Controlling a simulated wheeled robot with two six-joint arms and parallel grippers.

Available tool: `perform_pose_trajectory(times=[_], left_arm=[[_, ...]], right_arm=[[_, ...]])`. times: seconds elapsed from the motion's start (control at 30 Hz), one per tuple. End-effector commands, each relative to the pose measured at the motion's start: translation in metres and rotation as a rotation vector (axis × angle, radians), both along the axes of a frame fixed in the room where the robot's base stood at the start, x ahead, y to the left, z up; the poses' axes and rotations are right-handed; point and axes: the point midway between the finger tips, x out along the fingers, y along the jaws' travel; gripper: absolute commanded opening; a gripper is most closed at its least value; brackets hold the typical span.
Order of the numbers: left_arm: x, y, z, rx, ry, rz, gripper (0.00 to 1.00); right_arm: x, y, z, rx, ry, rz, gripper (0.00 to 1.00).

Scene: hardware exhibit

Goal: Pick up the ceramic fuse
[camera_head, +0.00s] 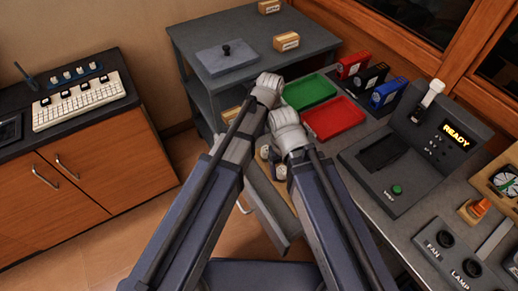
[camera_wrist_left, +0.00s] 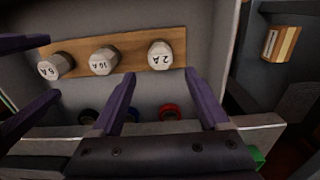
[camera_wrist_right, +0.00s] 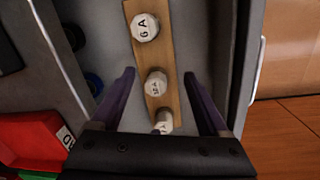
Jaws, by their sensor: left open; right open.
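Three white ceramic fuses stand on a wooden strip (camera_wrist_left: 132,53) in an open grey drawer (camera_head: 268,212). The left wrist view shows the fuses marked 6 A (camera_wrist_left: 50,67), seemingly 16 A (camera_wrist_left: 103,61) and 2 A (camera_wrist_left: 160,55). My left gripper (camera_wrist_left: 160,74) is open and empty, its fingers either side of the 2 A fuse's line in the picture. My right gripper (camera_wrist_right: 159,74) is open and empty; the middle fuse (camera_wrist_right: 156,83) shows between its fingers, with the 6 A fuse (camera_wrist_right: 145,27) beyond. In the head view, my arms hide the fingertips and part of the drawer.
Coloured rings, including a red one (camera_wrist_left: 170,112) and a blue one (camera_wrist_right: 93,83), lie beside the strip. On the bench are a green tray (camera_head: 309,91), a red tray (camera_head: 333,118) and a console reading READY (camera_head: 455,136). My two grippers are close together.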

Motion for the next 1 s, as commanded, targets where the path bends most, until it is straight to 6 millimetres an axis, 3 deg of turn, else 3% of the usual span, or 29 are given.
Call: perform_pose_trajectory(times=[0.23,0.57,1.0], left_arm=[[0.000,0.000,-0.024,0.000,0.000,0.000,0.83],[0.000,0.001,-0.032,0.000,0.000,0.000,0.83],[-0.001,0.004,-0.078,0.000,0.000,0.000,0.83]], right_arm=[[0.000,0.000,-0.024,0.000,0.000,0.000,0.83],[0.000,0.000,-0.032,0.000,0.000,0.000,0.83],[0.000,0.000,-0.078,0.000,0.000,0.000,0.83]])
